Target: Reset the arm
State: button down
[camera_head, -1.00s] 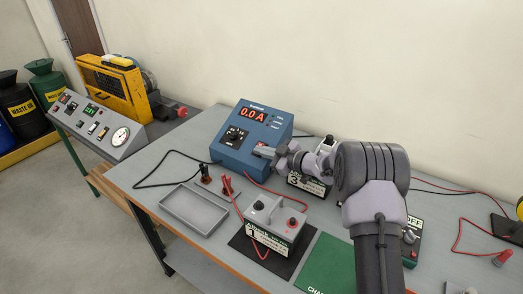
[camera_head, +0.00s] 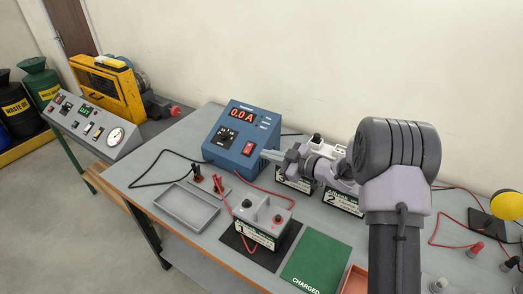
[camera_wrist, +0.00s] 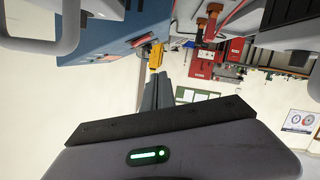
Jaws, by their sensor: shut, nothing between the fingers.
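My gripper (camera_head: 268,155) is shut and empty. In the head view it points left, just right of the blue charger (camera_head: 222,153) and at about the height of its front panel. I cannot tell whether it touches the charger. In the wrist view the closed dark fingers (camera_wrist: 157,92) point away from the camera with nothing between them. My arm comes in from the lower right and bends over the bench, partly hiding the batteries behind it.
The charger shows 0.0 A. Battery 1 (camera_head: 258,229) stands on a dark mat, with more batteries (camera_head: 294,181) under my gripper. A grey tray (camera_head: 187,208), a green mat (camera_head: 318,258) and loose red and black cables lie on the bench. The air above is clear.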

dwell(0.4)
jog(key=w+d+r+m+t+h, duration=0.2)
jog(key=d+r+m+t+h, duration=0.35)
jog(key=r, duration=0.65)
jog(key=s+d+r+m+g+h+b, duration=0.1)
jog(key=s+d+r+m+h, duration=0.25)
jog(key=s, duration=0.25)
jog(key=s+d+r+m+g+h, duration=0.2)
jog(key=s+d+r+m+h, duration=0.15)
jog(key=s, duration=0.35)
jog(key=s+a+f+m+g, duration=0.2)
jog(key=s, duration=0.7)
jog(key=s+a+f+m+g+y, duration=0.1)
jog(key=s+a+f+m+g, duration=0.1)
jog(key=s, duration=0.8)
jog(key=s+a+f+m+g+y, duration=0.1)
jog(key=s+a+f+m+g, duration=0.1)
jog(key=s, duration=0.8)
jog(key=shift+s+a+f+b, duration=0.2)
jog(key=shift+a+f+b, duration=0.25)
jog(key=shift+a, duration=0.15)
jog(key=shift+m+y, duration=0.25)
